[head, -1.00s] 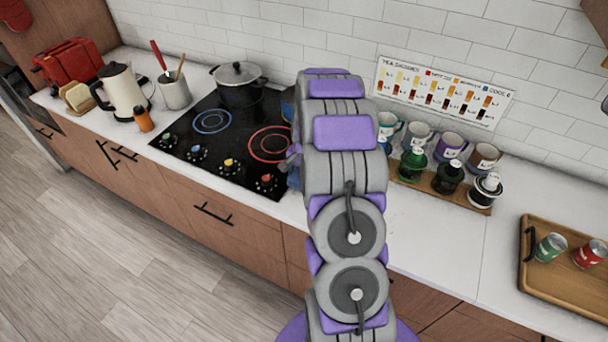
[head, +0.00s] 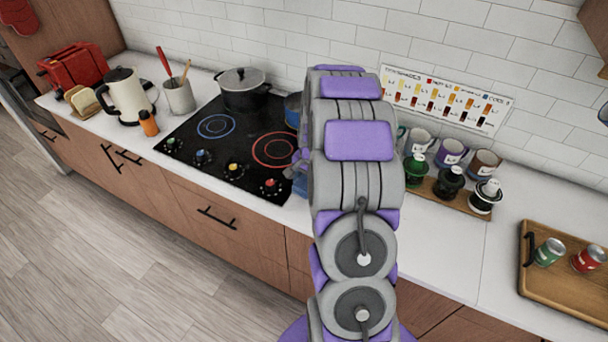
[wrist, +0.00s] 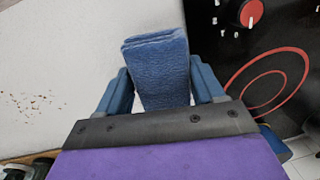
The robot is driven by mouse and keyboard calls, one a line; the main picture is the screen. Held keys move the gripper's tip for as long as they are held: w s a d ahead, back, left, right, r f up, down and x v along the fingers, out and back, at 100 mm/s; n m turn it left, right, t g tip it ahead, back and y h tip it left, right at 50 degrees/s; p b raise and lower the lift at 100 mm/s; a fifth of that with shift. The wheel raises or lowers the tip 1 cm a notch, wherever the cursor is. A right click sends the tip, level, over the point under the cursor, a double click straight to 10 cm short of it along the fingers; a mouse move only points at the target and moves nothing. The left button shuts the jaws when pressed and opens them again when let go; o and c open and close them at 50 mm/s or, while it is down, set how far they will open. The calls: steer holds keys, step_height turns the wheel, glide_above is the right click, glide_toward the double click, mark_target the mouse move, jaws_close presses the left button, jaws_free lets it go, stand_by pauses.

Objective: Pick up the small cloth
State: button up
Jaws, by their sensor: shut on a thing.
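The small cloth (wrist: 160,72) is blue and folded, and it shows in the wrist view between the two blue fingers of my gripper (wrist: 162,88). The fingers are shut on it from left and right, and its folded end sticks out past them. I cannot tell whether its far end touches the counter. In the head view my arm hides most of the gripper and the cloth; only a bit of blue shows at the arm's left edge beside the stove.
The black stove (head: 225,150) with a lidded pot (head: 243,88) is left of my arm. Crumbs (wrist: 38,103) lie on the white counter. Mugs and bottles (head: 450,180) stand right of my arm, and a wooden tray (head: 570,288) with cans is farther right.

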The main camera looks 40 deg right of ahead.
steer(key=s, duration=0.3)
steer(key=s+a, duration=0.1)
steer(key=s, duration=0.3)
steer(key=s+r+p, duration=0.1)
steer(key=s, duration=0.3)
steer(key=shift+a, duration=0.2)
steer(key=shift+s+a, duration=0.45)
steer(key=shift+s, duration=0.15)
